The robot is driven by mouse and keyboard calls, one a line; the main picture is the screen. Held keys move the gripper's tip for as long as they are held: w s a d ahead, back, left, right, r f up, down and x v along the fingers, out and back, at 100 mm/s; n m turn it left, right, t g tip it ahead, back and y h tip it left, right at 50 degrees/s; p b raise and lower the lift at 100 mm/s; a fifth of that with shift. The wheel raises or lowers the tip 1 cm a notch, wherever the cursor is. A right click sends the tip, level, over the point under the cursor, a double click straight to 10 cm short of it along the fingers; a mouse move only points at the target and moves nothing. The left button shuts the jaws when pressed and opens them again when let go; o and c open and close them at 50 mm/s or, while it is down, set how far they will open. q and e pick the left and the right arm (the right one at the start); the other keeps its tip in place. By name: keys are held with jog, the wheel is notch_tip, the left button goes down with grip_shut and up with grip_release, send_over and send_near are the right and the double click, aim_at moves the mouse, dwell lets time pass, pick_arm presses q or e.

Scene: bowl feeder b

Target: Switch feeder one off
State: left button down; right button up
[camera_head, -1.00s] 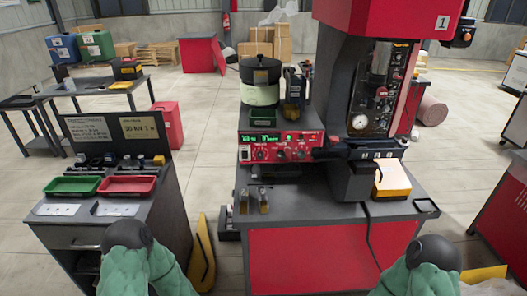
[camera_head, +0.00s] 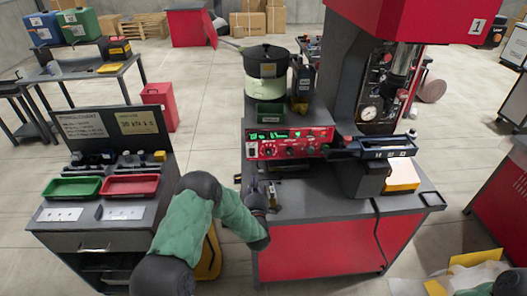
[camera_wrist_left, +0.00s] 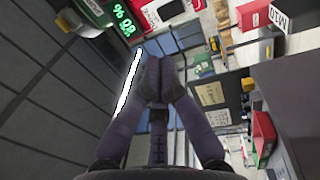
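The bowl feeder (camera_head: 264,75) stands behind the box. My left gripper (camera_head: 262,187) is in front of and below the control box, near the table's left front edge, apart from the box. In the left wrist view its fingers (camera_wrist_left: 158,82) are together with nothing seen between them; the lit display (camera_wrist_left: 123,18) shows at the top. My right gripper is out of view.
Small metal parts stand on the station table (camera_head: 330,208) beside my left gripper. A black arm-like unit (camera_head: 375,147) juts out right of the box. A side bench holds a green tray (camera_head: 72,188) and a red tray (camera_head: 130,186).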

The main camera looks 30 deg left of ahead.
aim_at(252, 150)
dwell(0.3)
pick_arm(q)
jog(key=b+x, duration=0.1)
jog(key=x, duration=1.3)
